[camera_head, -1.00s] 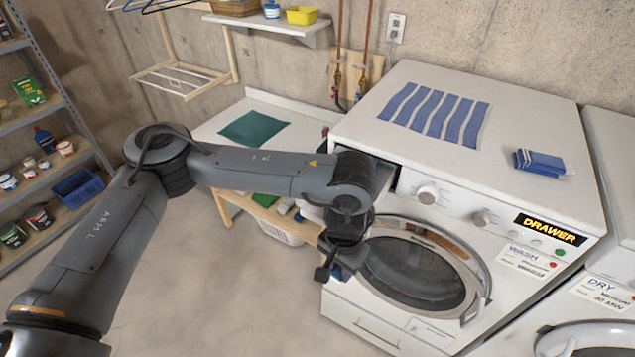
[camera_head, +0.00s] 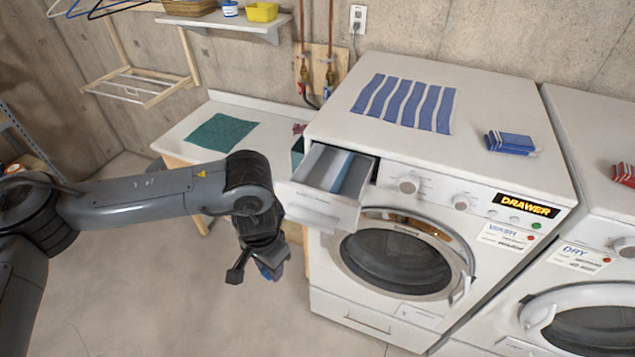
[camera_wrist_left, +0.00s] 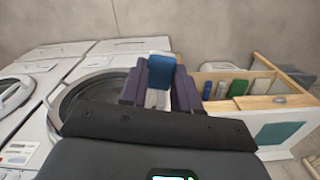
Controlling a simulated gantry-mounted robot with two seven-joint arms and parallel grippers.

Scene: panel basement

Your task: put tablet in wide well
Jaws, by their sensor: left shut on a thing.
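My left gripper (camera_head: 262,268) is shut on the tablet, a small blue and white piece. The drawer holds a grey well on the left (camera_head: 317,170), a blue strip in the middle and another well on the right. Both wells look empty from here, though their floors are partly hidden. My right gripper is not in view.
A bench with a green mat (camera_head: 221,132) stands behind my arm. The floor at the front left is clear.

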